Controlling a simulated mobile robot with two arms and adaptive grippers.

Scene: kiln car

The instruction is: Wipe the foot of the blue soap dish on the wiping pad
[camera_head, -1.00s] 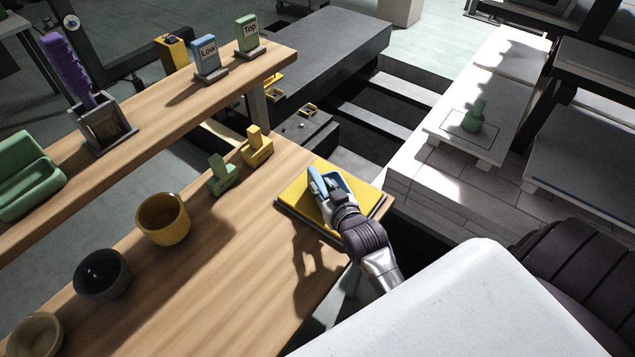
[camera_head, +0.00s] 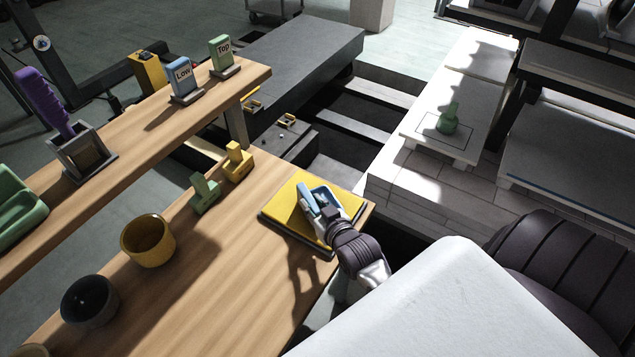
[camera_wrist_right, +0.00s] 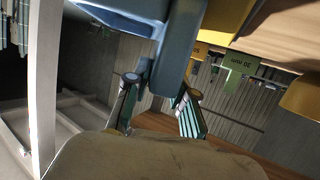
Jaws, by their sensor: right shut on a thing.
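The yellow wiping pad (camera_head: 291,209) lies in a dark tray on the right end of the wooden bench. My right gripper (camera_head: 319,205) is shut on the blue soap dish (camera_head: 308,196), which is over the pad. In the right wrist view the dish (camera_wrist_right: 176,50) sits between the two fingers (camera_wrist_right: 160,100), and part of the yellow pad (camera_wrist_right: 226,17) shows beside it. The foot of the dish is hidden, so I cannot tell whether it touches the pad. My left gripper is out of view.
Green (camera_head: 205,193) and yellow (camera_head: 237,162) stamp-like blocks stand left of the pad. A yellow pot (camera_head: 148,241) and a dark pot (camera_head: 89,299) stand nearer. A raised shelf (camera_head: 130,135) holds the Low and Top signs. A green piece (camera_head: 449,119) stands on the white slab.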

